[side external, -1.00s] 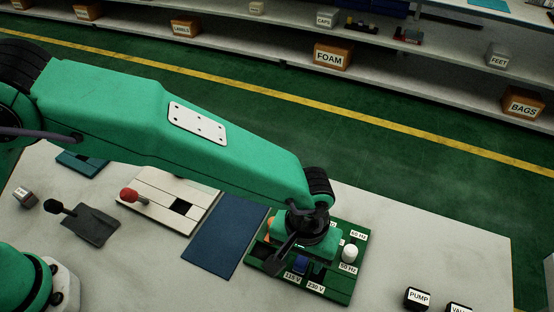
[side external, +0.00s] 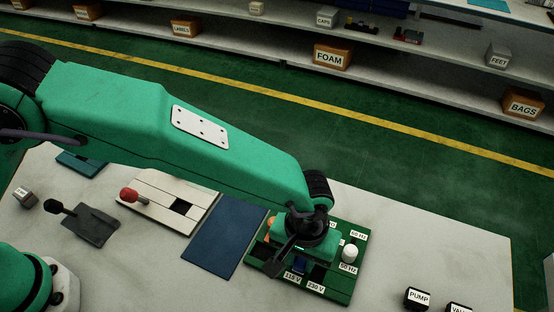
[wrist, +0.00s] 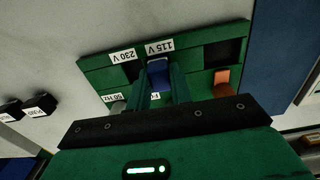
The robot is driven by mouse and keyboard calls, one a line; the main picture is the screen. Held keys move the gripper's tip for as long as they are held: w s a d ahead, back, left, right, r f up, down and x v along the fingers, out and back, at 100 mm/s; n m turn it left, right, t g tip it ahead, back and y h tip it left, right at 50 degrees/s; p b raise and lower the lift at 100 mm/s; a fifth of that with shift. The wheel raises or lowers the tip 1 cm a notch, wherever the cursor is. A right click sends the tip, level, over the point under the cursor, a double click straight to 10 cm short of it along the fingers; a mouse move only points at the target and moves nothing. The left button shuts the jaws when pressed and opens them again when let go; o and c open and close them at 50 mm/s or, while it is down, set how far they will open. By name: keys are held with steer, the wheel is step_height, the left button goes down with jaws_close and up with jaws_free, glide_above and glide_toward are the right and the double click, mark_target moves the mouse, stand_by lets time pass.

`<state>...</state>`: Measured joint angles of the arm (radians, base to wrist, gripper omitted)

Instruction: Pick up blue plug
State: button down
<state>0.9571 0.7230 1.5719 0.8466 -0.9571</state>
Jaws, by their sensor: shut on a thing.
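The blue plug (wrist: 158,75) stands on the green board (wrist: 210,38), close to the 115 V and 230 V labels. In the wrist view its top shows between the two green fingers of my gripper (wrist: 159,87), which are shut on it. In the side view the blue plug (side external: 299,265) is a small patch beneath my gripper, partly covered by it. Its lower part is hidden, so I cannot tell whether it is clear of the board.
A white plug (side external: 349,253) and an orange plug (wrist: 221,78) stand on the same board near my gripper. A blue mat (side external: 225,238) lies beside the board. A red-knobbed lever (side external: 129,195) stands farther left. Table to the right is mostly clear.

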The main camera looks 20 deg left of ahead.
mark_target(302, 259)
steer(key=shift+r, duration=0.1)
step_height(302, 259, up, 10)
stand_by(0.8)
steer(key=shift+f, duration=2)
stand_by(1.4)
steer(key=shift+w+a, duration=0.1)
stand_by(0.5)
